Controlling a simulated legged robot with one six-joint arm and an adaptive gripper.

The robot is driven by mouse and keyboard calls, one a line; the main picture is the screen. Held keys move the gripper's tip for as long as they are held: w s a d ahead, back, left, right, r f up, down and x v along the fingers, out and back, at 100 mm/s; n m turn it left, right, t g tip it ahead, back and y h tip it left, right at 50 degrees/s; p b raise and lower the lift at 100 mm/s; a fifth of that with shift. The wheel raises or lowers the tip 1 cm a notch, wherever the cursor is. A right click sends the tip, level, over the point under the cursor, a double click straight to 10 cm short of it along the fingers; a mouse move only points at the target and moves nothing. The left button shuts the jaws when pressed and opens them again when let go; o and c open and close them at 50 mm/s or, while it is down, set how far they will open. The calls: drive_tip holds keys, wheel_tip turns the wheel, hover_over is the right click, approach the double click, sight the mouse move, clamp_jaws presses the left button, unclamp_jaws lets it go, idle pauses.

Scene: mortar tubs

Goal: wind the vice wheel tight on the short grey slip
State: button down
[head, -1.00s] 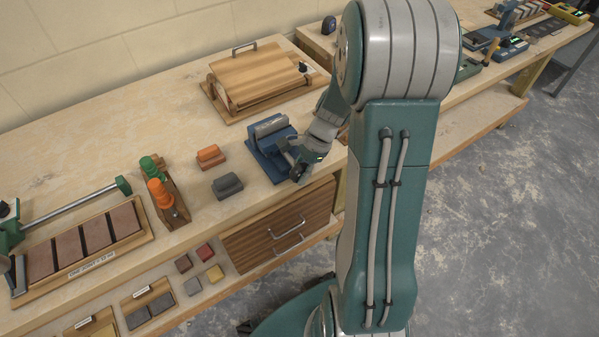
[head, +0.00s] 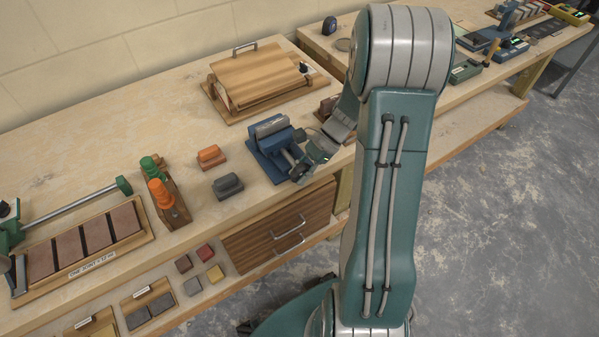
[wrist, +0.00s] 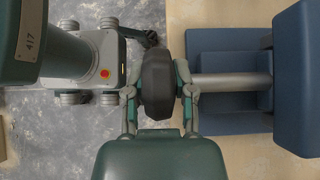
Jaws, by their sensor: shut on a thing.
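The blue vice (head: 268,152) stands near the bench's front edge in the head view. Its blue body (wrist: 298,75) and grey screw shaft (wrist: 235,86) show at the right of the wrist view. My gripper (wrist: 158,78) is shut on the black vice wheel (wrist: 157,88), one finger on each side. In the head view my gripper (head: 312,160) is at the vice's front right, small and partly hidden. A grey piece (head: 271,126) lies along the top of the vice jaws. I cannot tell for certain whether it is the short grey slip or how tightly it sits.
A grey-topped block (head: 228,185) and an orange-topped block (head: 211,156) lie left of the vice. A wooden box (head: 258,80) stands behind it. Wooden drawers (head: 280,228) are below the bench edge. Loose coloured slips (head: 205,253) lie on the lower shelf.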

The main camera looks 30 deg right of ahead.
drive_tip(key=shift+c, duration=2.2)
unclamp_jaws()
drive_tip(key=v, duration=1.2)
drive_tip(key=shift+d, duration=0.1)
drive_tip(key=s+a+r+n+t+h, duration=0.3)
drive_tip(key=s+a+r+n, duration=0.3)
drive_tip(key=a+n, duration=0.2)
drive_tip(key=s+a+r+n+t+h, duration=0.3)
drive_tip(key=s+a+r+n+h, duration=0.3)
drive_tip(key=a+n, duration=0.3)
drive_tip(key=shift+s+a+r+n, duration=0.3)
drive_tip(key=shift+s+a, duration=0.25)
drive_tip(key=shift+a, duration=0.65)
